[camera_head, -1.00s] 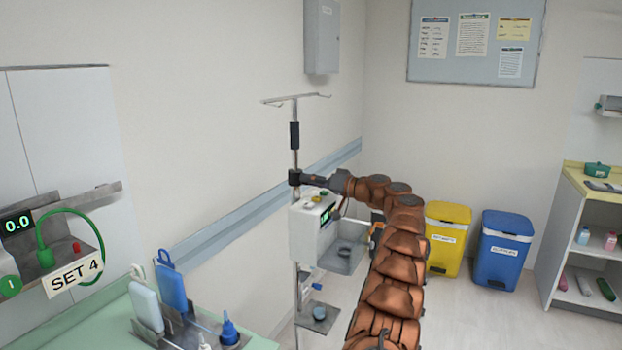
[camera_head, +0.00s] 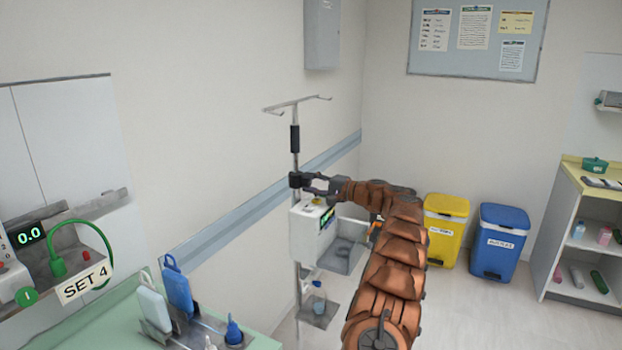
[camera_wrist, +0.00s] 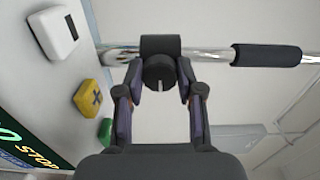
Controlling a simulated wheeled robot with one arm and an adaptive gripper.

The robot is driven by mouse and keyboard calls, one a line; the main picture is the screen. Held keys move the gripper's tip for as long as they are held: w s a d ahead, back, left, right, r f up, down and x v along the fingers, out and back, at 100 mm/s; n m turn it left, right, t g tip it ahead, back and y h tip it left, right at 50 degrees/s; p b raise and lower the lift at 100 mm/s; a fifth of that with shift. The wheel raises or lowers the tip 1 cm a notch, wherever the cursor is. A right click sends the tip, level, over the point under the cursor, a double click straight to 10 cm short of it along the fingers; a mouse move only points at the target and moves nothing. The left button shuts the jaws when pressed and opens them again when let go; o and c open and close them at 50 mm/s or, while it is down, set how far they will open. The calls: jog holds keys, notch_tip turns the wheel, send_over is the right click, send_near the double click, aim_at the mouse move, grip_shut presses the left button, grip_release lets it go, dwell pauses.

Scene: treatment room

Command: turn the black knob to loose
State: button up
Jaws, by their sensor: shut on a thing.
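The black knob (camera_wrist: 160,72) sits on a black clamp (camera_wrist: 160,46) around a shiny metal pole (camera_wrist: 213,55). It is round, with a pale mark at its lower edge in the wrist view. My gripper (camera_wrist: 161,78) has one finger on each side of the knob and is shut on it. In the head view my gripper (camera_head: 309,182) reaches from the right to the clamp (camera_head: 296,180) on the upright pole (camera_head: 296,160). Lettering on the knob cannot be made out.
A white device (camera_head: 312,232) with a yellow button (camera_wrist: 91,99) is on the pole just below my gripper. A black sleeve (camera_head: 295,139) is above the clamp. The wall is close behind; yellow (camera_head: 443,230) and blue (camera_head: 499,241) bins stand to the right.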

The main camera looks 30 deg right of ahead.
jog(key=m+p, duration=0.3)
jog(key=m, duration=0.3)
jog(key=shift+d+m, duration=0.1)
jog(key=shift+m, duration=0.2)
dwell(0.4)
jog(key=o, duration=1.2)
jog(key=shift+c, duration=0.2)
jog(key=v, duration=1.2)
